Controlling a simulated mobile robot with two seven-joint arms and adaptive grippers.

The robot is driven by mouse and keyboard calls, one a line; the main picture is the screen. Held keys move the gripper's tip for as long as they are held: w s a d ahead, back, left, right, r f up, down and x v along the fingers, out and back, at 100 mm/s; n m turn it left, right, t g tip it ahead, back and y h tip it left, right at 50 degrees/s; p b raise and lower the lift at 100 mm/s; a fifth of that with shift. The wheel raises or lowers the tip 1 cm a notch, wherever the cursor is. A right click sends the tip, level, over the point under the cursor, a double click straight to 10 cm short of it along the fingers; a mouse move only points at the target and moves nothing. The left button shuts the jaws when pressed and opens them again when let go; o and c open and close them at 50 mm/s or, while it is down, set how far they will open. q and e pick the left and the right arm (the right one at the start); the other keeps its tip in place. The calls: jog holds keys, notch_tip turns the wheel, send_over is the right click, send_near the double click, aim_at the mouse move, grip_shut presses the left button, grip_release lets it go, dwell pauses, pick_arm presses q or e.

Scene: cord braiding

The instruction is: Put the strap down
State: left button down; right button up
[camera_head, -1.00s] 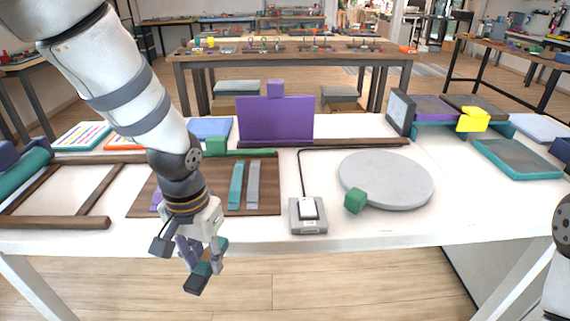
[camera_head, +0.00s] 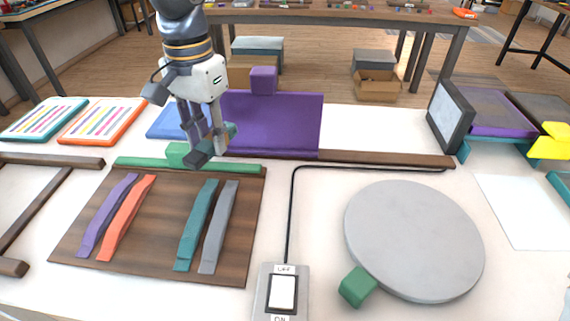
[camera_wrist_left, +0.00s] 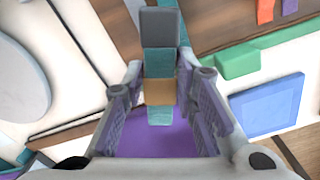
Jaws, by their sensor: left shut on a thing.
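Four straps lie side by side on a brown wooden board: a purple strap (camera_head: 107,215), an orange strap (camera_head: 127,217), a teal strap (camera_head: 197,225) and a grey strap (camera_head: 218,227). My left gripper (camera_head: 207,138) is above the board's far edge, pointing down. It is shut on a short banded piece (camera_head: 199,158), dark grey and teal with a tan band. The left wrist view shows this piece (camera_wrist_left: 160,92) between the fingers; I cannot tell whether it is a strap. The orange strap (camera_wrist_left: 265,11) also shows there. My right gripper is out of view.
A green bar with a block (camera_head: 176,154) runs along the board's far edge. A purple panel (camera_head: 275,120) stands just behind my left gripper. To the right are a switch box (camera_head: 270,300) with a cord, a round grey disc (camera_head: 413,240) and a green cube (camera_head: 358,288).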

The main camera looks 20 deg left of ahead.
pick_arm(q)
jog(key=d+f, duration=0.4)
jog(key=d, duration=0.4)
jog(key=b, duration=0.1)
send_over(282, 211)
jog(key=f, duration=0.4)
jog(key=shift+a+f, duration=0.25)
jog(key=shift+f, duration=0.15)
jog(key=f, duration=0.3)
jog(key=shift+d+b, duration=0.3)
jog(key=shift+f, duration=0.4)
jog(key=shift+r, duration=0.15)
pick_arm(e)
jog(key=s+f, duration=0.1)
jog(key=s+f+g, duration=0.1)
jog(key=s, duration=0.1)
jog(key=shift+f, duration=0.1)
pick_arm(q)
jog(key=c, duration=1.3)
grip_release()
